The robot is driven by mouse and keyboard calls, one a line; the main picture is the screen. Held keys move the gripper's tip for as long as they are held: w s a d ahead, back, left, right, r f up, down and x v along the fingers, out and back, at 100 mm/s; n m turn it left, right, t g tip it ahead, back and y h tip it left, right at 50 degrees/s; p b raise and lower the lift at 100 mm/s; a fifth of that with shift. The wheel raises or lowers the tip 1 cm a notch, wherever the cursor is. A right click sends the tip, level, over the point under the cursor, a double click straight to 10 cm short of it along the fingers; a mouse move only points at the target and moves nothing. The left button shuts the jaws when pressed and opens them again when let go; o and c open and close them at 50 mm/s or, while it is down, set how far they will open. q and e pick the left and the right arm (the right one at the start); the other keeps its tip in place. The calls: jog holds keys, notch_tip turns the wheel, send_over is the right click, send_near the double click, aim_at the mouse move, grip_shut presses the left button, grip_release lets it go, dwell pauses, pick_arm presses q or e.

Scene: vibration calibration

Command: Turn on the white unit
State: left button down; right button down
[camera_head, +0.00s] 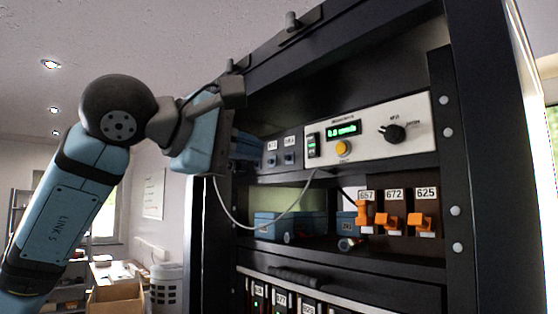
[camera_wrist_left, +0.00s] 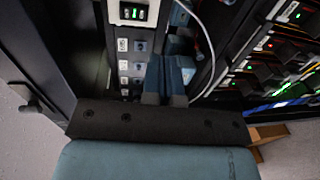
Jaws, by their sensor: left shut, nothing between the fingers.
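The white unit (camera_head: 370,146) sits in the upper bay of a dark rack in the head view. Its display (camera_head: 343,130) glows green with digits. A rocker switch (camera_head: 313,145) with green light is at its left end, beside a yellow button (camera_head: 343,148) and a black knob (camera_head: 392,133). My left gripper (camera_head: 246,148) is shut and empty, left of the unit and apart from it. In the left wrist view the shut blue fingers (camera_wrist_left: 166,82) are below the unit's corner (camera_wrist_left: 133,8) and its lit switch (camera_wrist_left: 131,13). My right gripper is not in view.
A panel with blue sockets (camera_head: 283,152) adjoins the unit's left end. A white cable (camera_head: 240,227) loops below my left gripper. Blue boxes (camera_head: 283,223) and orange-handled switches (camera_head: 389,222) fill the shelf below. The rack's right post (camera_head: 452,130) bounds the bay.

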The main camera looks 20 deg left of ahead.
pick_arm(q)
jog(key=shift+s+a+f+b, duration=0.15)
jog(key=shift+s+a+b, duration=0.05)
jog(key=shift+s+a, duration=0.4)
jog(key=shift+s+a+f+b, duration=0.15)
jog(key=shift+s+a, duration=0.35)
jog(key=shift+s, duration=0.1)
jog(key=shift+s+d, duration=0.1)
